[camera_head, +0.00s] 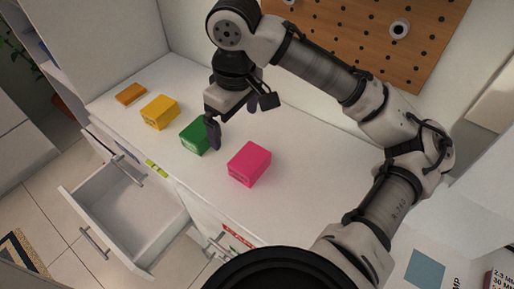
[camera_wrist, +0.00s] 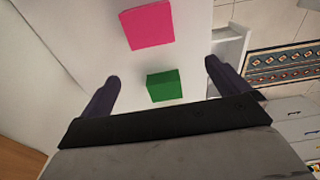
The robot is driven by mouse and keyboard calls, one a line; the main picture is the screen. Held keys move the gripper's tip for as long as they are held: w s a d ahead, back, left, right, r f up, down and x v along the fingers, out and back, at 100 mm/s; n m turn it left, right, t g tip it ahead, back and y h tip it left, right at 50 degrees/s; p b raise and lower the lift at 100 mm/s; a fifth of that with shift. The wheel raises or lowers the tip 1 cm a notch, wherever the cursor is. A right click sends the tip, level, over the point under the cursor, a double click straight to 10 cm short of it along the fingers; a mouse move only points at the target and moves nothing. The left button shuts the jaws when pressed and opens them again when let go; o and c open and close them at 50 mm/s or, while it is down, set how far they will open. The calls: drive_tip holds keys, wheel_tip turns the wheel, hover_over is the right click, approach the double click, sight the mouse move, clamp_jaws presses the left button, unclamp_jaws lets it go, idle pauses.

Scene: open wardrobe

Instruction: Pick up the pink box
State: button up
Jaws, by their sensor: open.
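The pink box (camera_head: 249,164) lies on the white countertop (camera_head: 290,205), to the right of the green box (camera_head: 196,136). In the wrist view the pink box (camera_wrist: 147,25) is at the top, beyond my fingertips, and the green box (camera_wrist: 164,86) shows between the two fingers. My gripper (camera_head: 232,120) is open and holds nothing. It hangs above the counter near the green box, to the left of and behind the pink box. In the wrist view my gripper's fingers (camera_wrist: 160,78) are spread wide, apart from the pink box.
A yellow box (camera_head: 160,112) and a flat orange block (camera_head: 131,94) lie at the counter's left. An open drawer (camera_head: 128,215) juts out below the front edge. A pegboard (camera_head: 385,45) is on the back wall. The counter right of the pink box is clear.

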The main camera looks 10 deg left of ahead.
drive_tip(key=d+f+h, duration=0.1)
drive_tip(key=d, duration=0.1)
hover_over(249, 158)
drive_tip(key=f, duration=0.7)
drive_tip(key=shift+s+a, duration=0.1)
drive_tip(key=shift+s, duration=0.15)
drive_tip(key=shift+w+f, duration=0.15)
drive_tip(key=shift+f, duration=1.35)
drive_tip(key=shift+w+f, duration=0.1)
drive_tip(key=shift+f, duration=1.35)
drive_tip(key=c, duration=0.9)
drive_tip(key=shift+r, duration=0.15)
drive_tip(key=shift+c, duration=0.2)
